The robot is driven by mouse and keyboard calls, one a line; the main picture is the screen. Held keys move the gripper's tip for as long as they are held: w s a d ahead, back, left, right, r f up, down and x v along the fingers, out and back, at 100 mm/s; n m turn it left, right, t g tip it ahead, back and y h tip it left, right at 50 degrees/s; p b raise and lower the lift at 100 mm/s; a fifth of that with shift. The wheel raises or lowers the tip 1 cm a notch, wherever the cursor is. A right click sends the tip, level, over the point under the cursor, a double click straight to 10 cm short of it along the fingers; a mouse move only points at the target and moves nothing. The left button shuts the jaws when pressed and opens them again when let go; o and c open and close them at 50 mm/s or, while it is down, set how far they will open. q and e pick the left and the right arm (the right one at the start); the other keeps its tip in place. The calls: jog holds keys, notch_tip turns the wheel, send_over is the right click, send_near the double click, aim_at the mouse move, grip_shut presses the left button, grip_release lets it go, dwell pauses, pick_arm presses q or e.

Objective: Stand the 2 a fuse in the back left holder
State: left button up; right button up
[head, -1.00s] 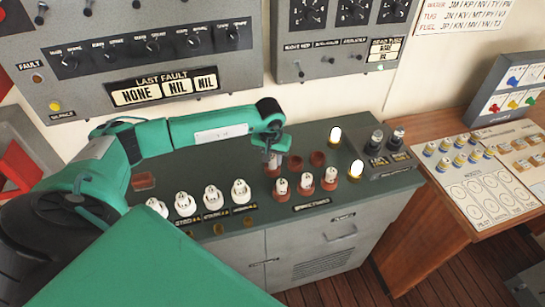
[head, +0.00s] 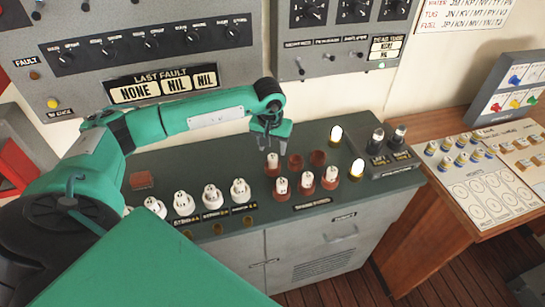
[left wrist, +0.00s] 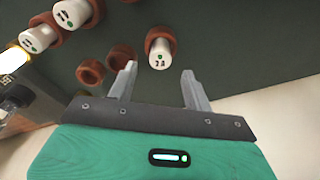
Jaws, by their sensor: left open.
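The 2 a fuse (head: 272,160), a white cylinder, stands upright in the back left holder (head: 273,171), a red-brown round socket. In the left wrist view the fuse (left wrist: 158,54) shows its marked end with a green dot, and the holder (left wrist: 161,33) surrounds its base. The small marking is hard to read. My left gripper (head: 273,148) is open and empty just above the fuse. In the left wrist view its two fingertips (left wrist: 159,69) are apart, with the fuse beyond the gap between them. My right gripper is not in view.
Two empty holders stand beside it, the back middle (head: 295,162) and back right (head: 317,158). Three fuses stand in the front row, one at the front left (head: 281,186). White fuse-like pieces (head: 211,196) stand to the left. Lit lamps (head: 336,135) stand right. The instrument panel (head: 150,60) rises behind.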

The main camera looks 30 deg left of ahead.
aim_at(271, 160)
pick_arm(q)
notch_tip(271, 160, up, 7)
jog(key=b, duration=0.1)
jog(key=shift+s+f, duration=0.15)
jog(key=shift+s, duration=0.25)
jog(key=shift+d, duration=0.15)
